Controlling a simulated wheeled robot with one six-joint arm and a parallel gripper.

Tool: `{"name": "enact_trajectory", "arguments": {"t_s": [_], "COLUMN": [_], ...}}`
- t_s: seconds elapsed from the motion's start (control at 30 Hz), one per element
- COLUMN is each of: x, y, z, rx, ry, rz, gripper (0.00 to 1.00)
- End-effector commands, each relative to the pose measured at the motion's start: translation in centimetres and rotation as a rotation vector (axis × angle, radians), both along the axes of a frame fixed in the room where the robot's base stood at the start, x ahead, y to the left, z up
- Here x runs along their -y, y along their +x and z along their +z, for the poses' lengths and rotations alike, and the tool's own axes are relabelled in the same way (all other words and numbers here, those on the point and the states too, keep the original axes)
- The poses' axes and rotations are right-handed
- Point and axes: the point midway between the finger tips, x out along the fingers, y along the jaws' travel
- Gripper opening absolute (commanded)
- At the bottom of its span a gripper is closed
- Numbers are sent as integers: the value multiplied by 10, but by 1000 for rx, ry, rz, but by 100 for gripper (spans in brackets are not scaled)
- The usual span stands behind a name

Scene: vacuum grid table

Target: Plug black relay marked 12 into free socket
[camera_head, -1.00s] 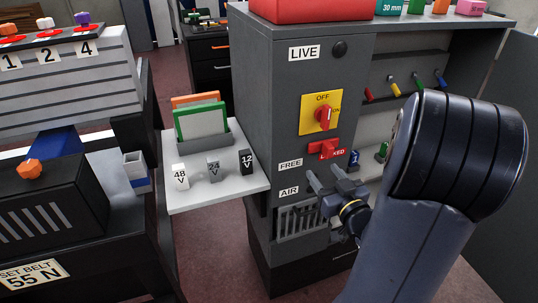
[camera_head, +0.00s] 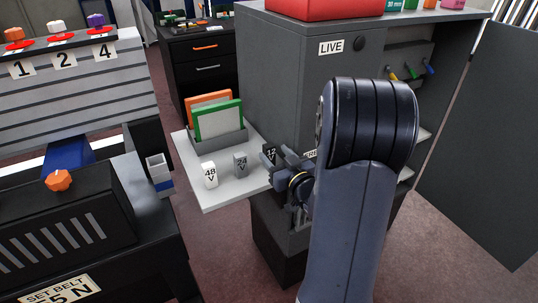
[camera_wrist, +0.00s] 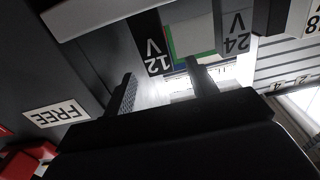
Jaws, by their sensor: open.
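The black relay marked 12 (camera_head: 269,151) stands on the light shelf (camera_head: 222,197), partly hidden behind my gripper (camera_head: 279,162). In the wrist view the black relay (camera_wrist: 152,42) appears upside down, just beyond the gap between my fingertips (camera_wrist: 163,82). My gripper is open and empty, with one finger toward each side of the relay; I cannot tell whether either touches it. The FREE label (camera_wrist: 57,115) shows on the grey cabinet in the wrist view. The free socket itself is not clearly visible; my arm covers most of that cabinet face in the head view.
The grey 24 V relay (camera_head: 240,163) and the white 48 V relay (camera_head: 210,175) stand left of the black one. A holder (camera_head: 224,139) with green and orange frames stands behind them. The grey cabinet (camera_head: 291,85) rises beside the shelf. A red part (camera_wrist: 28,160) shows near the FREE label.

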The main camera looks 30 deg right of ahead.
Motion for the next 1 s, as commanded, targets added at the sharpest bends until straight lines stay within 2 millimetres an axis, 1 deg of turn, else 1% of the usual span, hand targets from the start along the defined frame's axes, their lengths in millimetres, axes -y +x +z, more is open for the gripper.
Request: {"name": "enact_trajectory", "arguments": {"t_s": [0.03, 0.1, 0.2, 0.47, 1.0], "x": [-1, -1, -1, -1, -1], "y": [9, 18, 26, 28, 28], "z": [0, 0, 0, -1, -1], "rx": [0, 0, 0, 0, 0], "ry": [1, 0, 0, 0, -1], "rz": [2, 2, -1, -1, -2], "gripper": [55, 55, 55, 54, 10]}}
